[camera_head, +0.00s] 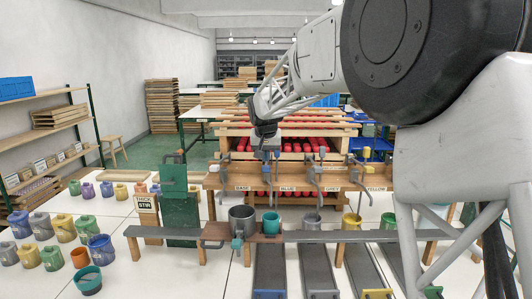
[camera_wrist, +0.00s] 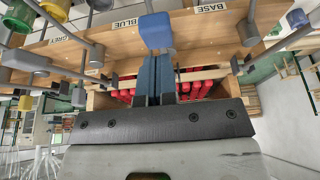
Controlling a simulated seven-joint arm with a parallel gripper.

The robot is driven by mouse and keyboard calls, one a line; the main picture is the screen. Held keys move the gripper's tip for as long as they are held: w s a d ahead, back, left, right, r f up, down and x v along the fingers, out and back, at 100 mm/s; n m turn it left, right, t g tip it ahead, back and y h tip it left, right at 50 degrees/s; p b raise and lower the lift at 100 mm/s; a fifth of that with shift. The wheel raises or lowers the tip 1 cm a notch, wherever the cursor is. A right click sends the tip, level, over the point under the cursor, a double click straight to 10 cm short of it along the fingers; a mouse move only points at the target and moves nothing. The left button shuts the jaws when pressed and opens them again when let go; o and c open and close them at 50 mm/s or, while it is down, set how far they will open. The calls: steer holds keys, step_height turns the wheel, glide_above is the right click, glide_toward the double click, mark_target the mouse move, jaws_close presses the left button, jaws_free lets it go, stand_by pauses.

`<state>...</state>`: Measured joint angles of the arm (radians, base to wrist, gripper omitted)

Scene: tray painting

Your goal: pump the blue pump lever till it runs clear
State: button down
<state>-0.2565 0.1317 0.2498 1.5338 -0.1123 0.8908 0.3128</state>
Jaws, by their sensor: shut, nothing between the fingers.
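The blue pump lever (camera_wrist: 156,32) ends in a blue block, seen large in the wrist view beside the BLUE label (camera_wrist: 125,23). My gripper (camera_wrist: 154,60) is shut and empty, its two fingers side by side. The fingertips meet the edge of the blue block in the picture; I cannot tell if they touch it. In the head view my gripper (camera_head: 267,152) hangs over the pump rack (camera_head: 215,181) near the BLUE label (camera_head: 288,189). A grey pot (camera_head: 242,217) and a teal cup (camera_head: 271,223) stand below the rack. I cannot make out any flow.
Labels read BASE, BLUE, GREY and YELLOW. A grey rail (camera_head: 330,236) crosses in front, with dark ramps below. Several paint jars (camera_head: 100,247) stand on the white table at left.

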steer(key=shift+f, duration=4.75)
steer(key=shift+r, duration=5.6)
steer(key=shift+s+d+r, duration=0.1)
steer(key=shift+s+d, duration=0.1)
steer(key=shift+s, duration=0.05)
steer(key=s+d, duration=0.5)
steer(key=s, duration=0.4)
steer(key=s+d, duration=0.5)
steer(key=s, duration=0.5)
steer(key=s+d, duration=0.5)
steer(key=s, duration=0.4)
steer(key=s+d+f, duration=0.2)
steer(key=s+f, duration=0.1)
steer(key=s, duration=0.6)
steer(key=s+d+f+g, duration=0.1)
steer(key=s+f, duration=0.3)
steer(key=s, duration=0.5)
steer(key=s+d+f, duration=0.2)
steer(key=s+f, duration=0.1)
steer(key=s, duration=0.6)
steer(key=shift+s+d+f, duration=0.15)
steer(key=shift+d, duration=0.25)
